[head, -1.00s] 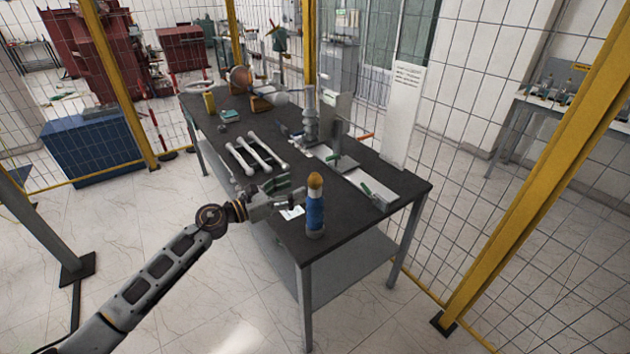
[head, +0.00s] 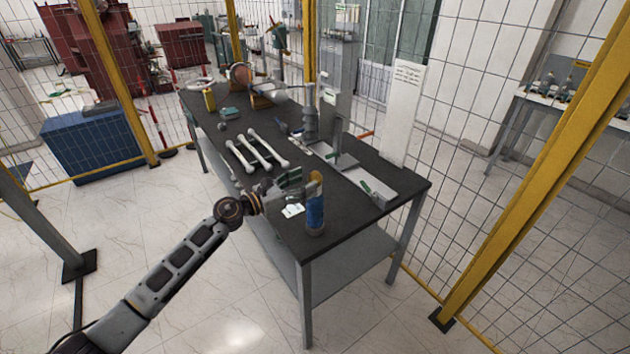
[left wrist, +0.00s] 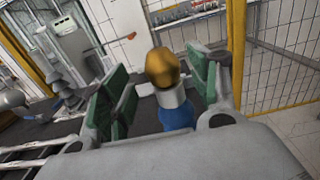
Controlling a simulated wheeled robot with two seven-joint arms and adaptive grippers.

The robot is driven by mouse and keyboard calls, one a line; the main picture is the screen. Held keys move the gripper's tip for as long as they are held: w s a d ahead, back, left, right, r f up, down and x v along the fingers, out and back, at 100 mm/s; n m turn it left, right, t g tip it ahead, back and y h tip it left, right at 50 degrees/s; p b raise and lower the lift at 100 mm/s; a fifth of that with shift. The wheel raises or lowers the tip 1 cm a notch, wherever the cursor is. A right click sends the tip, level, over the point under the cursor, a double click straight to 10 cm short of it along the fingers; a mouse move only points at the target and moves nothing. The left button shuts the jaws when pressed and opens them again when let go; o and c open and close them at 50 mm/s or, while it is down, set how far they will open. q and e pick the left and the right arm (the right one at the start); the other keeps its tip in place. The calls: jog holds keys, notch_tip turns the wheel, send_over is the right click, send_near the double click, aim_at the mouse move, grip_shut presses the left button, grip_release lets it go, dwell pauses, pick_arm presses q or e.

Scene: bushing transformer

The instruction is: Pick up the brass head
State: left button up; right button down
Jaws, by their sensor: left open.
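The brass head (left wrist: 163,67) is a rounded golden cap on top of a pale collar and a blue cylinder (left wrist: 178,117). In the left wrist view it stands between the two green-padded fingers of my left gripper (left wrist: 160,85), with gaps on both sides. The gripper is open. In the head view the blue cylinder (head: 315,213) stands upright near the front corner of the table, and my left gripper (head: 306,184) is at its top. My right gripper is not in view.
The dark workbench (head: 350,235) also holds several white rods (head: 262,148), a grey ribbed post (head: 311,118) and a flat grey fixture (head: 385,187) with a green handle. A wire fence with yellow posts (head: 530,175) stands around the bench.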

aim_at(315, 178)
pick_arm(q)
jog(key=shift+p+x, duration=0.5)
jog(key=shift+x, duration=1.75)
jog(key=shift+s, duration=0.1)
jog(key=c, duration=1.2)
